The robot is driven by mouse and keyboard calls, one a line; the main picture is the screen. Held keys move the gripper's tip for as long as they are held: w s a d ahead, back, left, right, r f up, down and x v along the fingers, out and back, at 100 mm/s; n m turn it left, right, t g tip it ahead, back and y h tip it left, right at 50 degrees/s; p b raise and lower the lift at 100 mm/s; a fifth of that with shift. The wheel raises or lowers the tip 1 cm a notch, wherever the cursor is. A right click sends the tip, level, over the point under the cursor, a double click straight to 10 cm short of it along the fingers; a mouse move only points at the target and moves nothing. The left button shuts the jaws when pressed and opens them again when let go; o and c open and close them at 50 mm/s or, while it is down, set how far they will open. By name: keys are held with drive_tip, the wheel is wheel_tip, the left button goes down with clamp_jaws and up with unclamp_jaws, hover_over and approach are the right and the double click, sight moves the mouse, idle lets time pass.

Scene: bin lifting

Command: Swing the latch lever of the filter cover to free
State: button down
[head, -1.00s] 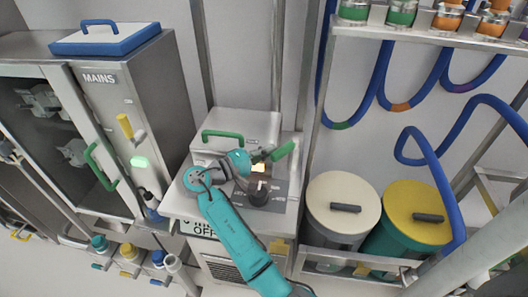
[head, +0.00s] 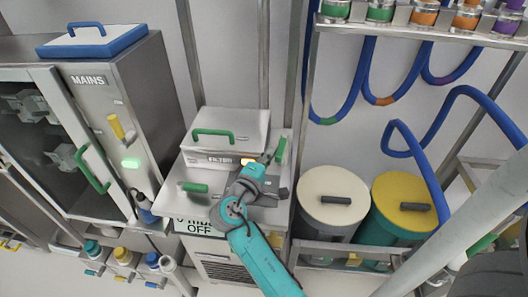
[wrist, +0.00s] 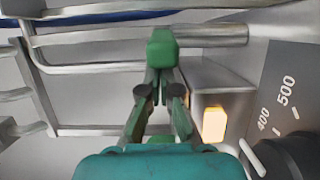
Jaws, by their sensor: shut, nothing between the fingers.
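The filter cover (head: 226,124) is a grey metal box lid with a green handle on top and a FILTER label on its front. A green latch lever (head: 280,150) stands at its right front corner, steeply upright. Another green-gripped lever (head: 194,187) lies flat at the front left. My gripper (head: 268,160) is just left of and below the upright lever. In the wrist view my gripper (wrist: 160,76) is shut and empty, its fingertips close to the green lever end (wrist: 162,47). I cannot tell whether they touch.
A lit yellow lamp (wrist: 214,124) sits beside the fingers, and a dial scale (wrist: 283,105) lies to the right. The MAINS cabinet (head: 125,110) stands at left. A cream-lidded bin (head: 334,190) and a yellow-lidded bin (head: 405,196) stand at right under blue hoses (head: 365,85).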

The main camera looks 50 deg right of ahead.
drive_tip(key=shift+s+d, duration=0.1)
drive_tip(key=shift+s, duration=0.5)
idle(0.3)
